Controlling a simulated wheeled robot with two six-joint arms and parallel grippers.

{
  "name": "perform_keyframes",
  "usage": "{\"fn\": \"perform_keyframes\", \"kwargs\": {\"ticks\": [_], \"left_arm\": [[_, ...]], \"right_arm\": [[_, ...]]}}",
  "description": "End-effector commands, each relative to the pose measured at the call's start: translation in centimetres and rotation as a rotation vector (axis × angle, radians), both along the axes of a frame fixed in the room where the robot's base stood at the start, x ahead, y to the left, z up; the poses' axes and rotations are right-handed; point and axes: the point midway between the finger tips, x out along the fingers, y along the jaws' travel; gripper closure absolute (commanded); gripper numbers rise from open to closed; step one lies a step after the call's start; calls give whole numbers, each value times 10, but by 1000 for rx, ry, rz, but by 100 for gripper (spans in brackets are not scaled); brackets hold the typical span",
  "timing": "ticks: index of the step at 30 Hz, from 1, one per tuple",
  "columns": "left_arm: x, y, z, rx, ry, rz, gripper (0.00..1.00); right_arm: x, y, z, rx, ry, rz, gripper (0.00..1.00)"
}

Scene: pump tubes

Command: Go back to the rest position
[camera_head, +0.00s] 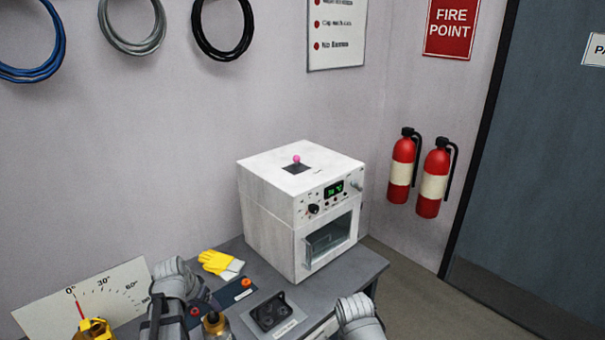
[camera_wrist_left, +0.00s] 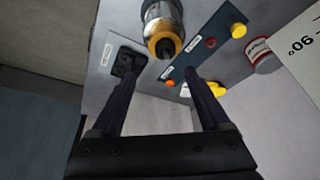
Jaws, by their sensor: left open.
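My left gripper (camera_wrist_left: 160,75) is open in the left wrist view, with its two dark fingers apart and nothing between them. In the head view my left arm's grey wrist shows at the bottom left, with its dark gripper part (camera_head: 165,328) cut by the lower edge. Beyond the fingers in the wrist view are a metal cylinder with an orange-gold ring (camera_wrist_left: 165,38) and a black holder on a grey plate (camera_wrist_left: 127,62). I cannot tell the exact gap to either. My right arm's grey link shows at the bottom centre in the head view; its gripper is out of view.
A white oven-like box (camera_head: 270,215) stands on the grey table (camera_head: 352,277). Yellow gloves (camera_head: 220,263), a blue button panel (camera_head: 234,293) and a black twin holder (camera_head: 271,312) lie nearby. An angle-scale board (camera_head: 105,290) stands left. Two fire extinguishers (camera_head: 402,170) hang on the wall.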

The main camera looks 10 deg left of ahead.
Motion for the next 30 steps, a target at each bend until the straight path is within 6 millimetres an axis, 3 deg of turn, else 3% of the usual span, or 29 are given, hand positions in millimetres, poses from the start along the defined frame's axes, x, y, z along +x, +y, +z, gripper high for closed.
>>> {"fn": "perform_keyframes", "kwargs": {"ticks": [5, 8, 12, 15, 21, 30], "left_arm": [[-9, -80, -8, -7, 92, -74, 21], [-24, -135, -14, 5, 167, -119, 21], [-53, -202, -19, 44, 264, -168, 21], [-77, -238, -21, 82, 319, -193, 21], [-114, -283, -22, 154, 386, -220, 21], [-129, -298, -21, 188, 411, -223, 21]], "right_arm": [[0, 0, -2, 0, 0, 0, 30], [0, 0, -3, 0, 0, 0, 30], [0, 0, -5, 0, 0, 0, 30], [0, 0, -6, 0, 0, 0, 30], [0, 0, -7, 0, 0, 0, 30], [0, 0, -7, 0, 0, 0, 30]]}}
